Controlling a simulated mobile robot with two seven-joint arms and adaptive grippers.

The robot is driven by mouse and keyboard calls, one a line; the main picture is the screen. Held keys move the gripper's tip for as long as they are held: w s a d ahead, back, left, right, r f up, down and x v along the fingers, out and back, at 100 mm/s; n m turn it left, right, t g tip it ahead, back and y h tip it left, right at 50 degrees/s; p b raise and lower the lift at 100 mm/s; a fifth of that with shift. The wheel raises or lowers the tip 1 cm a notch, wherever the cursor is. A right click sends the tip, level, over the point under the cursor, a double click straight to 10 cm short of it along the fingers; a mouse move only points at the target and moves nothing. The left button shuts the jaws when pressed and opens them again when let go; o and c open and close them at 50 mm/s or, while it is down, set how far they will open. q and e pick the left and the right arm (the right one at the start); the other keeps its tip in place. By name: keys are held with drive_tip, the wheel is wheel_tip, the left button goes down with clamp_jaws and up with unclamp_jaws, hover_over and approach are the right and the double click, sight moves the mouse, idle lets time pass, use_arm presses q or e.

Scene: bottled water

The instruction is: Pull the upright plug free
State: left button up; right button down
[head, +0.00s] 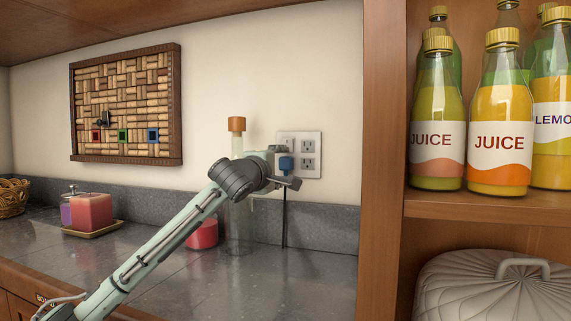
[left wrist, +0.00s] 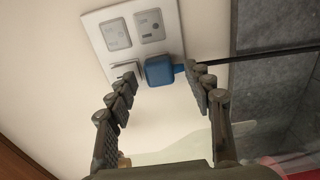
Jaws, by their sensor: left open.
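The blue plug (head: 286,163) sits in the lower left socket of a white wall outlet plate (head: 312,143), with a dark cord hanging down from it. In the left wrist view the plug (left wrist: 158,70) sits at the plate's (left wrist: 110,35) near edge, its cord running off to the right. My left gripper (head: 284,167) is open in front of the outlet. In the left wrist view its fingers (left wrist: 164,76) stand on either side of the plug; the right fingertip is close to it. I cannot tell whether it touches. My right gripper is not in view.
A tall clear bottle with an orange cap (head: 237,125) stands behind my left arm, beside a red round object (head: 203,235). The grey counter (head: 290,285) is mostly clear in front. A wooden shelf post (head: 383,160) rises to the right, with juice bottles (head: 500,115) beyond it.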

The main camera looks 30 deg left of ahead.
use_arm(q)
drive_tip(key=shift+w+a, duration=0.2)
drive_tip(key=shift+w, duration=0.5)
idle(0.9)
clamp_jaws()
drive_tip(key=shift+b+v, duration=0.55)
drive_tip(key=shift+v, duration=0.45)
drive_tip(key=shift+b+v, duration=0.6)
drive_tip(key=shift+v, duration=1.4)
